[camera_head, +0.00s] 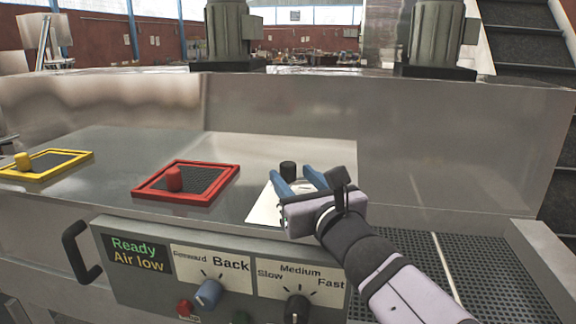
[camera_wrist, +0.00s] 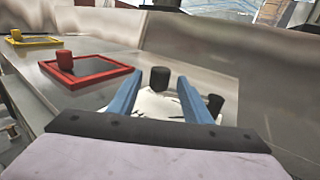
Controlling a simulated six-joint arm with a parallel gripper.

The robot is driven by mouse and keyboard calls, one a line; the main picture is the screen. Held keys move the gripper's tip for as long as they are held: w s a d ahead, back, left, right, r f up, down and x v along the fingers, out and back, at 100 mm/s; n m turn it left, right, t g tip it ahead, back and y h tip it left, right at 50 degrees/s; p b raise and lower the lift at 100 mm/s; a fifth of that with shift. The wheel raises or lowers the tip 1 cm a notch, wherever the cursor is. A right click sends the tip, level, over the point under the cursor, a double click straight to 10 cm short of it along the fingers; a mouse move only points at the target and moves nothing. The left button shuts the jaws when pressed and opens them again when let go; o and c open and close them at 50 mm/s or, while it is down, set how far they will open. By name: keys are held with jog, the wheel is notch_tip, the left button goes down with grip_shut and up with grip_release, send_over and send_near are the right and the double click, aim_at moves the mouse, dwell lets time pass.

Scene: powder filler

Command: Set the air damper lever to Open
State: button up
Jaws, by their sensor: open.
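A black upright knob (camera_head: 288,170) stands over a white label plate (camera_head: 264,210) on the metal deck. I take it for the air damper lever; the plate's lettering is not readable and my gripper covers much of it. My gripper (camera_head: 290,175) has its two blue fingers apart and empty, pointing at the knob. In the wrist view the knob (camera_wrist: 159,79) shows between the fingertips, seemingly a little beyond them; contact cannot be told. A second dark cylinder (camera_wrist: 215,104) shows just right of the right finger in that view.
A red-framed hatch (camera_head: 187,182) and a yellow-framed hatch (camera_head: 45,164) lie to the left. The front panel below has a display (camera_head: 138,254) reading "Ready" and "Air low", a blue knob (camera_head: 208,293) and a black knob (camera_head: 297,308). A metal wall (camera_head: 270,105) rises behind.

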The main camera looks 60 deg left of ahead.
aim_at(291, 174)
jog(key=shift+p+x, duration=0.95)
jog(key=shift+x, duration=1)
grip_shut()
